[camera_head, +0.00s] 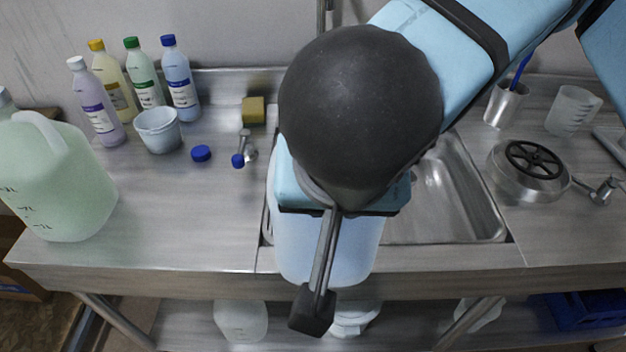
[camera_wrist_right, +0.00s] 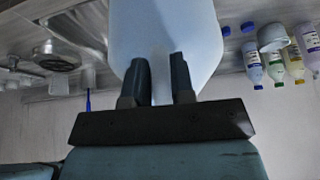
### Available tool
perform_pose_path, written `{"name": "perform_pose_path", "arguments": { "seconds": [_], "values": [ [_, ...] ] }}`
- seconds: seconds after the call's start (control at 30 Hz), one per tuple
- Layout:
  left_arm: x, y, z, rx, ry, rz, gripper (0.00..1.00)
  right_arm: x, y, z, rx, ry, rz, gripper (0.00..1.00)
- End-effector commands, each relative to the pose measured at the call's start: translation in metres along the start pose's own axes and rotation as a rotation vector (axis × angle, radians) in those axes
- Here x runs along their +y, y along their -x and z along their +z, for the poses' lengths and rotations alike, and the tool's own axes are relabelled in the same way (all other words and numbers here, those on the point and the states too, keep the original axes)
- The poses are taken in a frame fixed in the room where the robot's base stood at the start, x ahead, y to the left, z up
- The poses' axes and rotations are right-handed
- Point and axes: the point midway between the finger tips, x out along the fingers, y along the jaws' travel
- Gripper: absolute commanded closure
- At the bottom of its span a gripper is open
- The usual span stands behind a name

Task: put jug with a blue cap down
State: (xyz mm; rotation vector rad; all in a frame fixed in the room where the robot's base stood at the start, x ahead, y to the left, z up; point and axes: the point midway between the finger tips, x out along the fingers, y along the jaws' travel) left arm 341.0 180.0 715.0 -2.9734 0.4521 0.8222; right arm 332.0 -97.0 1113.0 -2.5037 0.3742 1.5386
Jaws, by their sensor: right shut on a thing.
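The held jug (camera_head: 325,255) is pale, translucent blue-white and hangs beneath my right wrist at the front left of the sink. Its body also fills the top middle of the wrist view (camera_wrist_right: 165,30). My right gripper (camera_wrist_right: 160,82) is shut around the jug's handle, with one dark finger on each side. My wrist hides the jug's top in the head view, so its cap cannot be seen there. The jug covers part of the counter's front edge; I cannot tell whether its base touches anything. My left gripper is in neither view.
The sink (camera_head: 460,200) lies right of the jug. A green jug (camera_head: 60,180) stands at the counter's left; several bottles (camera_head: 182,80), a white cup (camera_head: 158,130) and a loose blue cap (camera_head: 201,153) stand behind. The counter (camera_head: 190,215) between green jug and held jug is clear.

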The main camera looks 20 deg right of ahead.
Motion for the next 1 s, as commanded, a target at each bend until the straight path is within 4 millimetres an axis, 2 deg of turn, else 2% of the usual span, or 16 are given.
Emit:
{"name": "perform_pose_path", "arguments": {
  "seconds": [0.17, 0.6, 0.73, 1.0],
  "values": [
    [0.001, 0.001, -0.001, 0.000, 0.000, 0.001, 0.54, 0.000, -0.012, -0.025, 0.000, -0.005, 0.001, 1.00],
    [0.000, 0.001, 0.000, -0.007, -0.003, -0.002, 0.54, -0.005, -0.064, -0.127, 0.000, -0.003, 0.001, 1.00],
    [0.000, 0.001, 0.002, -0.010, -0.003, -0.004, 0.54, -0.007, -0.073, -0.145, 0.000, 0.000, 0.000, 1.00],
    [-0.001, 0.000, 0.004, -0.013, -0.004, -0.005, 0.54, -0.007, -0.084, -0.159, 0.000, 0.003, 0.000, 1.00]
  ]
}}
